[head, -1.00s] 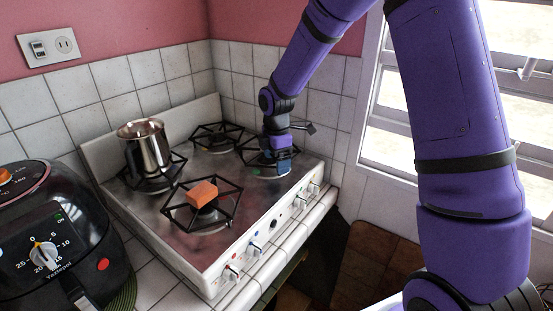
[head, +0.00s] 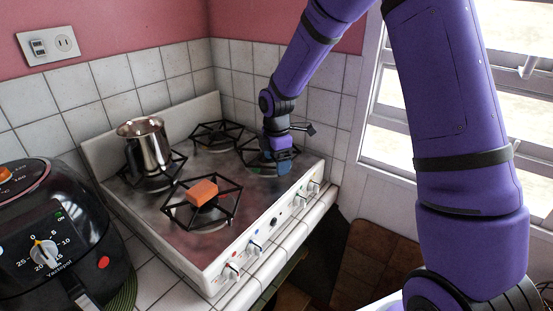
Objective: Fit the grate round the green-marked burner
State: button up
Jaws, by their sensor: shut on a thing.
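A black grate (head: 250,158) lies low at the front right burner position of the white stove. My gripper (head: 282,167) reaches down over the grate's right part and is shut on it. The green mark and the burner inside this grate are mostly hidden behind my gripper, so I cannot tell whether the grate sits flat around the burner.
The stove top (head: 172,231) carries other black grates. A metal pot (head: 147,150) stands on the back left one, and an orange block (head: 202,192) sits on the front left one. A black air fryer (head: 52,245) stands at the left. Tiled walls close off the back.

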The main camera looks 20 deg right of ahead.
jog(key=shift+f, duration=0.1)
jog(key=o, duration=0.9)
notch_tip(320, 180, up, 11)
jog(key=shift+f, duration=0.1)
jog(key=s+d+r+m+t, duration=0.35)
jog(key=s+r+m, duration=0.55)
jog(key=s+r, duration=0.5)
jog(key=s+d+m, duration=0.1)
jog(key=s+m, duration=0.2)
jog(key=s, duration=0.3)
jog(key=s+d+r+m+t, duration=0.1)
jog(key=s+m, duration=0.2)
jog(key=s, duration=0.3)
jog(key=s+d+m, duration=0.1)
jog(key=s+m, duration=0.2)
jog(key=s, duration=0.3)
jog(key=shift+s+r+m+t, duration=0.15)
jog(key=shift+s+m+t, duration=0.15)
jog(key=shift+m+t, duration=0.1)
